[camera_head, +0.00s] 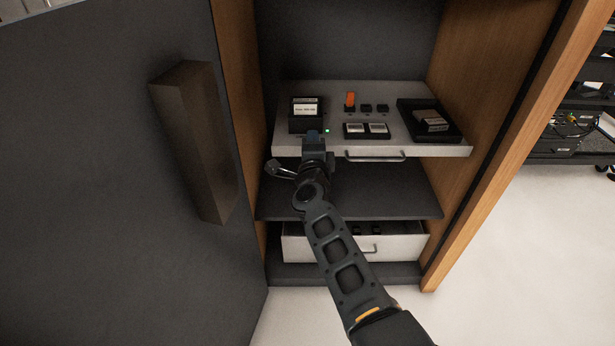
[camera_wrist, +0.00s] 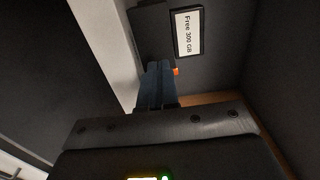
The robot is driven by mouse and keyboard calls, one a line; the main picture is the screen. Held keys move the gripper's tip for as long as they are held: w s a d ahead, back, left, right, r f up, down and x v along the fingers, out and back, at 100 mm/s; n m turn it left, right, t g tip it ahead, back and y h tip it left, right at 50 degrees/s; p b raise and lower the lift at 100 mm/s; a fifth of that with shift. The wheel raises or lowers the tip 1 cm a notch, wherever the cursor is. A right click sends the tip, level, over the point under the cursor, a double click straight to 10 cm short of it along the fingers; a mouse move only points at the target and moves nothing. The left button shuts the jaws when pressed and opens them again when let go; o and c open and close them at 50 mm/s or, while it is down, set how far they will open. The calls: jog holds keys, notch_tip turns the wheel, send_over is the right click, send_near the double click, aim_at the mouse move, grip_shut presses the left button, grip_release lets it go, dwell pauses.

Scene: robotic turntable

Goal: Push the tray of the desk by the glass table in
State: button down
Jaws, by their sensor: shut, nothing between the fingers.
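The desk's tray (camera_head: 385,151) is a pale pull-out shelf with a thin metal handle (camera_head: 375,156) on its front edge. It appears to stand partly out of the wooden cabinet. My gripper (camera_head: 313,136) is shut and empty at the left part of the tray's front edge, just before a black device. Whether the fingertips touch the tray is unclear. In the wrist view, the shut blue fingertips (camera_wrist: 157,84) are close to the pale tray edge (camera_wrist: 108,45) and the dark device with a "Free 300 GB" label (camera_wrist: 188,33). No glass table is visible.
The tray carries the black device (camera_head: 306,123), an orange-topped part (camera_head: 350,99) and a dark box (camera_head: 430,119). An open dark door (camera_head: 110,180) with a thick handle (camera_head: 192,140) stands at left. A lower drawer (camera_head: 405,246) is below. Floor is free at right.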

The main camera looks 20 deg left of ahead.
jog(key=p+v, duration=0.5)
jog(key=v, duration=0.4)
jog(key=s+d+f+n+h, duration=0.1)
jog(key=s+d+f+n, duration=0.45)
jog(key=s+d, duration=0.95)
jog(key=s+d+n+h, duration=0.1)
jog(key=s+d+n, duration=0.1)
jog(key=s+d, duration=0.6)
jog(key=s+d+n+h, duration=0.1)
jog(key=s+d, duration=0.5)
jog(key=s, duration=0.4)
jog(key=s+d+r+n+g+h, duration=0.1)
jog(key=s+d+r+n, duration=0.2)
jog(key=s+r, duration=0.5)
jog(key=s+d+r+n+g+h, duration=0.1)
jog(key=s+d+r+n, duration=0.2)
jog(key=s+r, duration=0.6)
notch_tip(320, 180, up, 13)
jog(key=s+p, duration=0.2)
jog(key=p, duration=1.2)
jog(key=shift+s+r+g, duration=0.2)
jog(key=shift+g, duration=0.1)
jog(key=shift+s+a, duration=0.1)
jog(key=shift+a, duration=0.05)
